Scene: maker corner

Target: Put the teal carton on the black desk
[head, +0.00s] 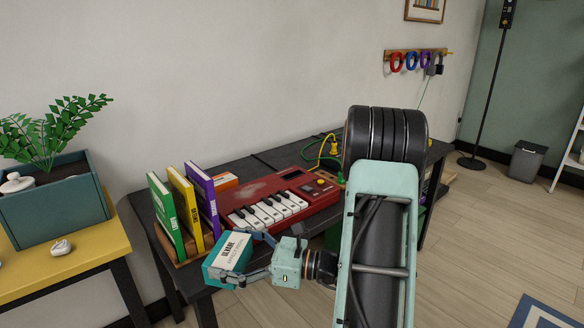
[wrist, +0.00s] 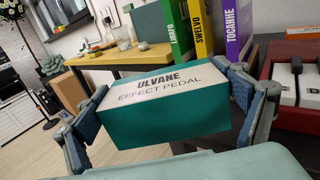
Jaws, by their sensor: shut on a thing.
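The teal carton (head: 226,261) with a white label is held in my gripper (head: 243,262) at the front left edge of the black desk (head: 144,210). In the wrist view the carton (wrist: 170,128) reads "ULVANE EFFECT PEDAL" and sits between the two finger pads, one on each side. My gripper is shut on it. The carton looks raised near the desk's front edge; whether it touches the desk cannot be told. The carton's underside is hidden.
Green, yellow and purple books (head: 185,215) stand in a wooden holder at the desk's left end. A red keyboard (head: 282,203) fills the middle, with an orange box (head: 224,181) behind. A yellow table (head: 70,254) with a planter (head: 55,217) stands left. The desk's rear strip looks partly clear.

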